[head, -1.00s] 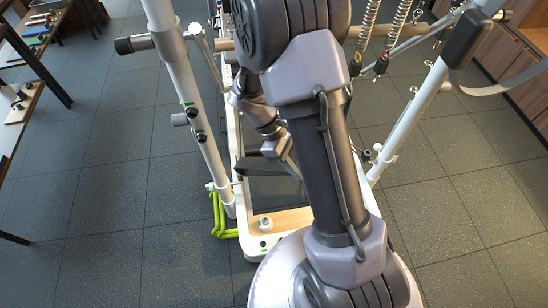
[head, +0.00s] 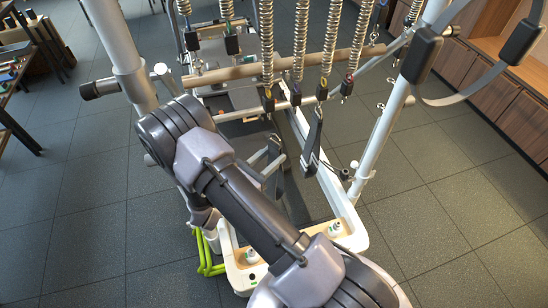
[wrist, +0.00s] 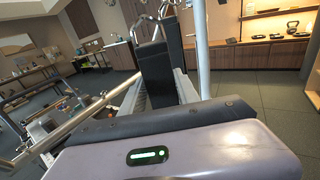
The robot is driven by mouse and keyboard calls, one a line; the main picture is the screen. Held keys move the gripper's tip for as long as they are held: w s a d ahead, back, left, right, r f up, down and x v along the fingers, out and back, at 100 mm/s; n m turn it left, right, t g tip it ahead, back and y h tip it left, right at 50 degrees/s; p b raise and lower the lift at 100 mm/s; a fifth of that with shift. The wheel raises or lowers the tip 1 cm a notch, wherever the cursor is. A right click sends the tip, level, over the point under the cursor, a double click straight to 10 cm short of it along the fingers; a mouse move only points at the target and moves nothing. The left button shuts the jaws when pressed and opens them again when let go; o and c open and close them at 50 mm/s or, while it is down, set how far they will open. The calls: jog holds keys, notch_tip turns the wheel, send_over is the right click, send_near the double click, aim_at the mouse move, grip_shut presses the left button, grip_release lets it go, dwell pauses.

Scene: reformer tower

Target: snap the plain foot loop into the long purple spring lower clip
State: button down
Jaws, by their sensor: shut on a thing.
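The foot loop, a dark strap with a metal ring on top, stands up beyond my gripper body in the wrist view (wrist: 154,72). In the head view my gripper (head: 268,160) is partly hidden behind my arm, below the hanging springs, with dark strap beside it. It is shut on the foot loop; the fingertips are hard to make out. Several coiled springs hang above it with dark lower clips. One clip (head: 296,96) seems to have a purple mark, but it is too small to be sure. It hangs above and right of my gripper, apart from it.
Another dark strap (head: 313,142) hangs under a neighbouring spring clip. A wooden bar (head: 270,70) crosses behind the springs. White tower posts stand left (head: 118,45) and right (head: 380,140). A grey strap with black pads (head: 422,55) hangs upper right. Open floor lies right.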

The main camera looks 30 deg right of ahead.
jog(key=x, duration=0.8)
jog(key=shift+r, duration=0.3)
jog(key=shift+s, duration=0.1)
jog(key=c, duration=1.5)
grip_release()
grip_shut()
